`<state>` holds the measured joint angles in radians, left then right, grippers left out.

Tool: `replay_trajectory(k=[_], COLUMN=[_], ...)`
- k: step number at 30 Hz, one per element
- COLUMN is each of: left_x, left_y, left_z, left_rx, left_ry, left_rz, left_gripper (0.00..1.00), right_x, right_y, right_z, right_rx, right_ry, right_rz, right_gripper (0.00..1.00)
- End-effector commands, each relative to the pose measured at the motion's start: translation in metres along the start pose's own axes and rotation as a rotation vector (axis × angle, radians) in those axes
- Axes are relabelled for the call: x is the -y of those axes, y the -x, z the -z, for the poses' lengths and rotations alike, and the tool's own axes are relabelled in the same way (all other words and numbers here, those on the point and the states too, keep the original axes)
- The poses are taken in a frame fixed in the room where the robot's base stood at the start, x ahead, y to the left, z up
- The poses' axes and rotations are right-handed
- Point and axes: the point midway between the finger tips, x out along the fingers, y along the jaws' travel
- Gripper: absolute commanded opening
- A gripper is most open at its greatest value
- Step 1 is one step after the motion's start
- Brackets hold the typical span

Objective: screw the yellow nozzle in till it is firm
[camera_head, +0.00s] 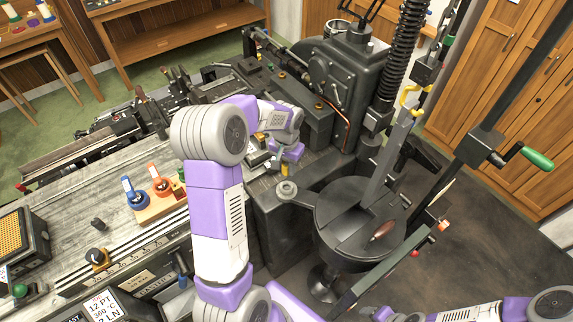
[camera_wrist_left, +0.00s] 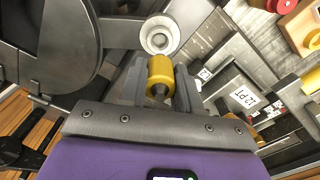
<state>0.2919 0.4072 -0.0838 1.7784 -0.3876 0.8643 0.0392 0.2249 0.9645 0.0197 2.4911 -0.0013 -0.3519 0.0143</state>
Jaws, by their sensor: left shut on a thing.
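The yellow nozzle (camera_wrist_left: 161,72) is between the two fingers of my left gripper (camera_wrist_left: 160,88) in the left wrist view, held from both sides. Its far end lines up with a pale round ring (camera_wrist_left: 158,36) on the arm of the dark pot (camera_wrist_left: 48,45). I cannot tell whether the nozzle touches the ring or is threaded into it. In the head view my left gripper (camera_head: 281,160) is just above the ring (camera_head: 287,188), left of the pot (camera_head: 335,212); the nozzle is hard to make out there.
The casting machine's tall dark body (camera_head: 345,85) stands close behind the gripper. A wooden block with blue and orange knobs (camera_head: 160,187) sits on the bench to the left. A long bar with a green handle (camera_head: 537,158) reaches over the right side.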

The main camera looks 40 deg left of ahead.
Motion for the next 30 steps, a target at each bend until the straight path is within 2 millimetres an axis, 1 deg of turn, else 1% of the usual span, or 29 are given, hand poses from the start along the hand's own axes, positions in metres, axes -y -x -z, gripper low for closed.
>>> replay_trajectory(k=[15, 18, 22, 30], left_x=[0.0, 0.0, 0.0, 0.0], left_y=[-0.046, -0.052, -0.056, -0.055], left_z=[0.0, 0.0, 0.0, 0.0], left_rx=[0.001, 0.0, 0.0, 0.0], left_ry=[-0.001, 0.0, 0.0, 0.0], left_rz=[0.0, 0.0, 0.0, 0.0], left_gripper=[0.01, 0.01, 0.01, 0.01], right_x=[-0.012, -0.014, -0.014, -0.014], right_y=[-0.033, -0.037, -0.039, -0.038], right_z=[0.002, 0.002, 0.002, 0.002], right_rx=[-0.001, -0.001, -0.001, -0.001], right_ry=[0.0, 0.0, 0.0, 0.0], right_rz=[0.0, 0.0, 0.0, 0.0], right_gripper=[0.58, 0.58, 0.58, 0.58])
